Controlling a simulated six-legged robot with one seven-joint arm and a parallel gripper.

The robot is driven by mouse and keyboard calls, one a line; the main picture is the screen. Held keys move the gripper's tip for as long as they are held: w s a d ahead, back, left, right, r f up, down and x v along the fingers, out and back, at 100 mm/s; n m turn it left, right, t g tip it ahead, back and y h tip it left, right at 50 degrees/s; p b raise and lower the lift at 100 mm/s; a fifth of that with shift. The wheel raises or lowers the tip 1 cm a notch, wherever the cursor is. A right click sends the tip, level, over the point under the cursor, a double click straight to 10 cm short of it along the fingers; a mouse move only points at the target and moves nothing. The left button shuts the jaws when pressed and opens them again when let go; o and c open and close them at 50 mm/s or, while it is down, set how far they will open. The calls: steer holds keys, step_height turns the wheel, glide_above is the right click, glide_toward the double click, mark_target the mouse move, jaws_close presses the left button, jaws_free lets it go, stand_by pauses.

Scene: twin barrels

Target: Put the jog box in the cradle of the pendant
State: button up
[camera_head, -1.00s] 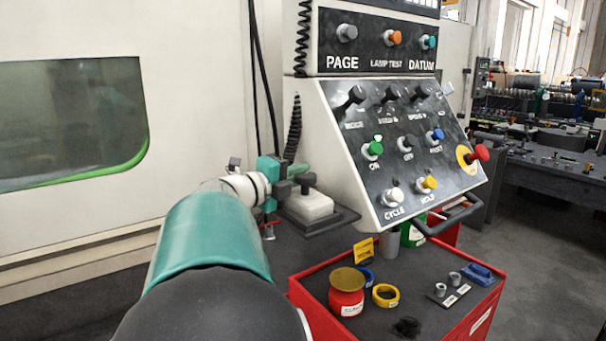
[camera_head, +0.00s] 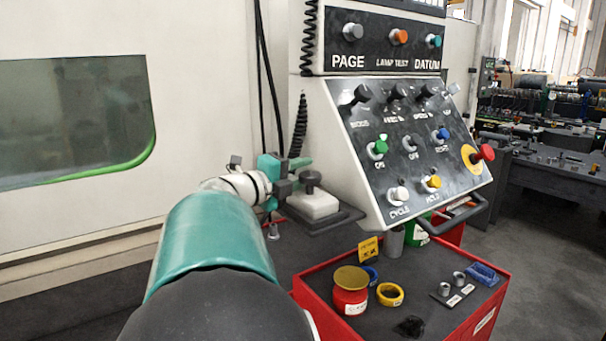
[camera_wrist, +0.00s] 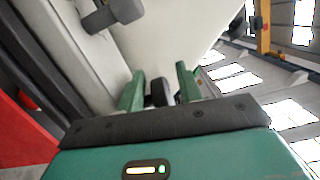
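A cream box with a black knob, which looks like the jog box (camera_head: 313,204), sits on a dark plate (camera_head: 340,222) at the left foot of the pendant (camera_head: 395,140). I cannot tell whether that plate is the cradle. My gripper (camera_head: 302,164) is just above and left of the knob in the head view. In the wrist view the two green fingers of my gripper (camera_wrist: 160,82) stand apart. A dark upright piece (camera_wrist: 160,94) shows between them, with gaps on both sides. Whether it is the box's knob is unclear.
A red-edged cart (camera_head: 402,318) stands in front, with a red tin (camera_head: 350,300), a yellow ring (camera_head: 390,295) and small parts on it. A dark handle bar (camera_head: 455,220) juts from the pendant's lower edge. A coiled cable (camera_head: 300,125) hangs beside the pendant.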

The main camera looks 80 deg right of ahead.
steer(key=v, duration=1.1)
